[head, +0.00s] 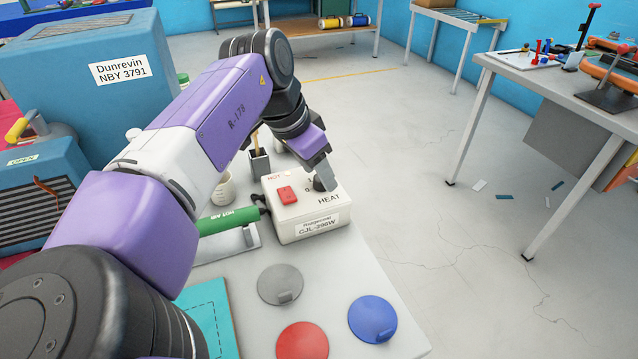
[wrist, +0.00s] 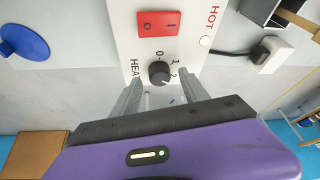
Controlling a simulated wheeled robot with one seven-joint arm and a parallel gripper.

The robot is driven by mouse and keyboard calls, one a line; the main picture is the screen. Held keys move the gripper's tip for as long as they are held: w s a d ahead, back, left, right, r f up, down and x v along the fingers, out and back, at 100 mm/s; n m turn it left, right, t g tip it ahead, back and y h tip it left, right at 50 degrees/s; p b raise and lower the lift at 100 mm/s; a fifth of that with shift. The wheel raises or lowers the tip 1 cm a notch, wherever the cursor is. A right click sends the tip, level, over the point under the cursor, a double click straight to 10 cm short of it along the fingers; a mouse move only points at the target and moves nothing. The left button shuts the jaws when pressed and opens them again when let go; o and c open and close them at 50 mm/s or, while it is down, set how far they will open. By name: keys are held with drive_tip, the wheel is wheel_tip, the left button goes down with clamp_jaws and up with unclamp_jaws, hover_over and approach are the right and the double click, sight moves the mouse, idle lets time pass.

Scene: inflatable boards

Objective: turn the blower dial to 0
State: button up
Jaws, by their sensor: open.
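The white blower control box (head: 296,231) stands on the grey bench. Its black dial (wrist: 159,73) shows clearly in the wrist view, with the marks 0, 1 and 2 around one side. I cannot clearly read which mark its pointer faces. In the head view the dial (head: 318,184) is partly hidden by my gripper. A red rocker switch (wrist: 159,23) sits beside the dial, near the word HOT. My gripper (wrist: 160,84) is open and holds nothing. Its two fingers lie on either side of the dial in the wrist view, with gaps between them and the dial.
Grey (head: 280,284), red (head: 302,342) and blue (head: 372,318) discs lie in front. The floor to the right is mostly clear.

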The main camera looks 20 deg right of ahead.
drive_tip(key=shift+d+f+b, duration=0.25)
drive_tip(key=shift+f+b, duration=0.1)
drive_tip(key=shift+f, duration=0.25)
drive_tip(key=shift+w, duration=0.1)
clamp_jaws()
